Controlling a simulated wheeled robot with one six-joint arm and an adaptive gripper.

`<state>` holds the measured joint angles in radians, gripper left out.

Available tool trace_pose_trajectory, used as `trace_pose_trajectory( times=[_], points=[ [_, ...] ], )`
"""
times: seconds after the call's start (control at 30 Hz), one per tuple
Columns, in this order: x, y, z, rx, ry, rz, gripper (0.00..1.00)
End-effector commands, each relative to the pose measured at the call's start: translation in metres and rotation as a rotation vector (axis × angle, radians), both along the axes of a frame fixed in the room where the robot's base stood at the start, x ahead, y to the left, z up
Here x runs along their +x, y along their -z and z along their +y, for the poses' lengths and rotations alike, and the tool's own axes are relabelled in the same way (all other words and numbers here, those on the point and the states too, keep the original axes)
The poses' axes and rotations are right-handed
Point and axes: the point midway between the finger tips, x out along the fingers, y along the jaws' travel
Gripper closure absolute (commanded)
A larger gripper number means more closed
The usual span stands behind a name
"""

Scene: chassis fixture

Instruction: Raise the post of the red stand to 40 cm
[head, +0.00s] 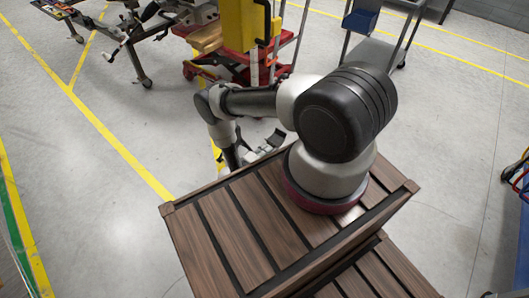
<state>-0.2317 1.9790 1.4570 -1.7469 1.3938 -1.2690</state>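Red framework (262,72) with a low base stands on the floor at the top centre, beneath a yellow upright body (240,25). I cannot tell whether this is the red stand; no post with a readable height shows clearly. My gripper (262,147) hangs low beyond the far edge of my wooden-slatted deck, partly hidden by the arm and the deck. A dark finger-like part shows there, but the fingertips are not clear. It is well apart from the red framework, and I see nothing held in it.
A grey wheeled cart (372,55) with a blue bin (360,20) stands at the top right. A wheeled workbench (130,30) stands at the top left. Yellow lines (120,148) mark the grey floor, which is open at left and right. Blue equipment (522,215) edges in at right.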

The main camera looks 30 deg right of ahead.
Motion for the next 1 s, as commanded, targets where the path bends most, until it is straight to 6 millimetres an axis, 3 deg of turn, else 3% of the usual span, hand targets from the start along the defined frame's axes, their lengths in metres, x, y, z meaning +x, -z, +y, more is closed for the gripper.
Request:
trace_pose_trajectory(
  times=[0.47,0.83,1.0],
  points=[
    [-0.001,-0.003,0.008,-0.002,-0.004,0.000,0.68],
    [-0.026,-0.019,0.078,-0.002,-0.007,0.000,0.68],
    [-0.036,-0.024,0.101,-0.002,-0.003,0.001,0.68]
  ],
)
